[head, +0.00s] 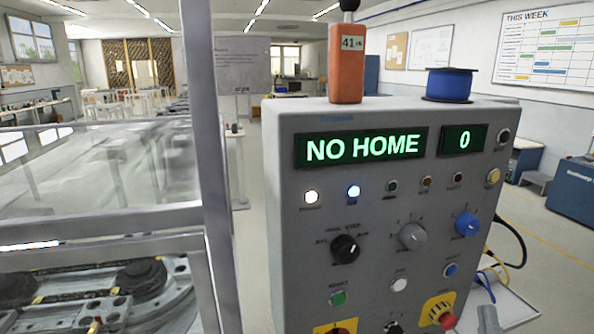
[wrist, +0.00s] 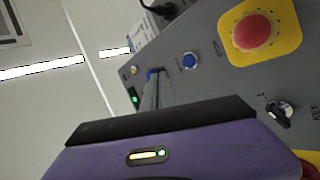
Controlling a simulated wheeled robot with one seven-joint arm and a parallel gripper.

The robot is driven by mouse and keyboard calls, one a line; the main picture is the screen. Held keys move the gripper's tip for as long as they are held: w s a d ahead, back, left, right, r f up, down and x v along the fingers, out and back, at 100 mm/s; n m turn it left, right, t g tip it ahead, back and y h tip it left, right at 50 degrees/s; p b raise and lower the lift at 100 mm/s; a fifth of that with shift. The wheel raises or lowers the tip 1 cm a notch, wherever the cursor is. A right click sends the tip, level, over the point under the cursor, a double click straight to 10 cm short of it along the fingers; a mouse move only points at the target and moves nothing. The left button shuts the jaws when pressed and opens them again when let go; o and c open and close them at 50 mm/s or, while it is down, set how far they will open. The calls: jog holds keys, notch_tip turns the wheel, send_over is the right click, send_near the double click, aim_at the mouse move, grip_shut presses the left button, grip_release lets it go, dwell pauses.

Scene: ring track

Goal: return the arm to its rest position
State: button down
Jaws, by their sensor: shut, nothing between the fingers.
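My gripper (wrist: 157,88) shows in the wrist view, with its purple body at the bottom and narrow grey fingers pointing up the picture. The fingers are shut with nothing held. They lie in front of the grey control panel (head: 300,240); I cannot tell whether they touch it. The panel's large display (head: 362,147) reads "NO HOME" in green and its small display (head: 464,140) reads "0". In the wrist view a red mushroom button (wrist: 252,31) on a yellow plate, a blue button (wrist: 190,61) and a key switch (wrist: 279,112) lie right of the fingers.
An orange block (head: 347,68) marked 41 and a blue spool (head: 449,86) stand on the panel's top. A metal-framed clear enclosure (head: 110,220) over a track fixture stands at left, its post close to the panel. Cables (head: 512,245) hang at the panel's right side.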

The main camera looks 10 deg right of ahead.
jog(key=s+a+f+m+g+y, duration=0.2)
jog(key=s+a+f+y, duration=0.1)
jog(key=s+a, duration=0.4)
jog(key=s+a+f+m+g+y, duration=0.3)
jog(key=s+a, duration=0.4)
jog(key=s, duration=0.4)
jog(key=s+a+f+m+g+y, duration=0.3)
jog(key=s+a, duration=0.3)
jog(key=s, duration=0.3)
jog(key=shift+s+a+f+y, duration=0.3)
jog(key=shift+a+f, duration=0.1)
jog(key=shift+f, duration=0.35)
